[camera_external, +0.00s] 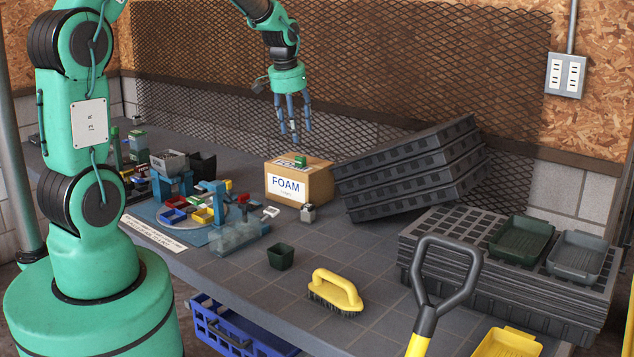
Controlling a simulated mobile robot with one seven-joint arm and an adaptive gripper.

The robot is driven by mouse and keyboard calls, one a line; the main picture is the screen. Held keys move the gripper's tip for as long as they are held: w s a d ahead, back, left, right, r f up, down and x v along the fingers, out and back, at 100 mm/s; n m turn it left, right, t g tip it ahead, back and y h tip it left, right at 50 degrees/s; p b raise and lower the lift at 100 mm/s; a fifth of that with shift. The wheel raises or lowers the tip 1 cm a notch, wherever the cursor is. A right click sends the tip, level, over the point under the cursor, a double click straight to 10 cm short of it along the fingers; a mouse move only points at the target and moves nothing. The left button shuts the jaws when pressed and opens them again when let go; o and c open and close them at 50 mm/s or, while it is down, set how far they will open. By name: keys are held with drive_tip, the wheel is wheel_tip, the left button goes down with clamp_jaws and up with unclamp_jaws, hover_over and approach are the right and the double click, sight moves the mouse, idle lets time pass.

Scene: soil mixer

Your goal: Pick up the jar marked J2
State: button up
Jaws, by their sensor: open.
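My gripper (294,128) hangs fingers down above the cardboard box marked FOAM, in front of the wire mesh. Its blue-grey fingers are apart with nothing between them. I cannot read a J2 mark on anything here. A small grey jar-like item (308,213) stands on the bench just in front of the FOAM box, below my gripper and apart from it. Several small bottles and containers (137,143) stand at the left end of the bench, partly hidden by my arm; their marks are too small to read.
The FOAM box (285,189) has a small green item on top. A blue mixer station (205,238) with coloured bins stands left of it. Black trays (410,170) are stacked at right.

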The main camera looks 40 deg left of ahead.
hover_over(308, 205)
drive_tip(key=s, duration=0.2)
drive_tip(key=s+d+f+x, duration=0.1)
drive_tip(key=s+x, duration=0.2)
drive_tip(key=x, duration=1.2)
drive_tip(key=shift+s+a+n+g+b, duration=0.25)
drive_tip(key=shift+s+n+g+b, duration=0.05)
drive_tip(key=shift+s+g+b, duration=0.1)
drive_tip(key=shift+f, duration=0.15)
drive_tip(key=shift+w+a+f+b, duration=0.1)
drive_tip(key=shift+w+f+b, duration=0.15)
drive_tip(key=shift+f, duration=1.15)
drive_tip(key=shift+w+d+f+b, duration=0.1)
drive_tip(key=shift+w+f+b, duration=0.15)
drive_tip(key=shift+f, duration=1.1)
drive_tip(key=shift+w+a+f+b, duration=0.1)
drive_tip(key=shift+w+f+b, duration=0.15)
drive_tip(key=shift+f, duration=1.15)
drive_tip(key=shift+f, duration=0.1)
drive_tip(key=shift+w+f+b, duration=0.25)
drive_tip(key=shift+f+b, duration=0.2)
drive_tip(key=shift+f, duration=0.75)
drive_tip(key=shift+w+f+b, duration=0.2)
drive_tip(key=shift+f+b, duration=0.2)
drive_tip(key=shift+f, duration=0.85)
drive_tip(key=c, duration=1.1)
